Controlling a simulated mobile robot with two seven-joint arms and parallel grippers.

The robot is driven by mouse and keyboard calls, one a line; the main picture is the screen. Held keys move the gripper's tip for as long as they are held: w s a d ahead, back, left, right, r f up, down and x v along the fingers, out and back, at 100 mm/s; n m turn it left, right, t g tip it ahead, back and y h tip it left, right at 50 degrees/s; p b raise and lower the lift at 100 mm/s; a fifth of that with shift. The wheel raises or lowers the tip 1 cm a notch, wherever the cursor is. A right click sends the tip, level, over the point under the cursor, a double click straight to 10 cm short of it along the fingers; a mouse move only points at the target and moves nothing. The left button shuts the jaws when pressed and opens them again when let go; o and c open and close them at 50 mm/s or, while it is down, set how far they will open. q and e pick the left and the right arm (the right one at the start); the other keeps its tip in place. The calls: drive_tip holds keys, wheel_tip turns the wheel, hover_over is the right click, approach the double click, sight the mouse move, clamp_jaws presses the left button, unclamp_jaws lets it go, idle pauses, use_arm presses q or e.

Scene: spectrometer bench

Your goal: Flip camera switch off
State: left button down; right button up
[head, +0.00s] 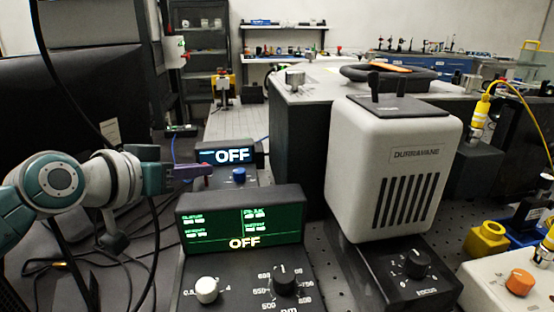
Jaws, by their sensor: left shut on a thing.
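The rear control box (246,178) has a small display (228,156) that reads OFF in white. A blue knob (239,174) stands on its sloped front. My left gripper (208,173) comes in from the left with its purple fingers at the left part of this box, left of the blue knob. It is shut on a small switch there, which the fingers mostly hide; a bit of red shows just below the fingertips. The switch's lever position cannot be made out. My right gripper is not in view.
A nearer control box (192,258) with a green display also reads OFF and has a white knob (206,289) and a black knob (286,279). A white vented DURRAVANE housing (348,185) stands to the right.

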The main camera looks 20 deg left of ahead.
use_arm(q)
drive_tip(key=p, duration=0.1)
drive_tip(key=g+p, duration=0.1)
drive_tip(key=p, duration=0.1)
drive_tip(key=shift+w+a+r+n+g, duration=0.25)
drive_tip(key=shift+w+r+n+g, duration=0.05)
drive_tip(key=shift+r, duration=0.05)
drive_tip(key=shift+w+f+g, duration=0.1)
drive_tip(key=shift+g, duration=0.2)
drive_tip(key=shift+f+h, duration=0.2)
drive_tip(key=shift+h, duration=0.1)
drive_tip(key=c, duration=0.9)
unclamp_jaws()
drive_tip(key=shift+o, duration=0.2)
drive_tip(key=p+v, duration=0.2)
drive_tip(key=v, duration=0.8)
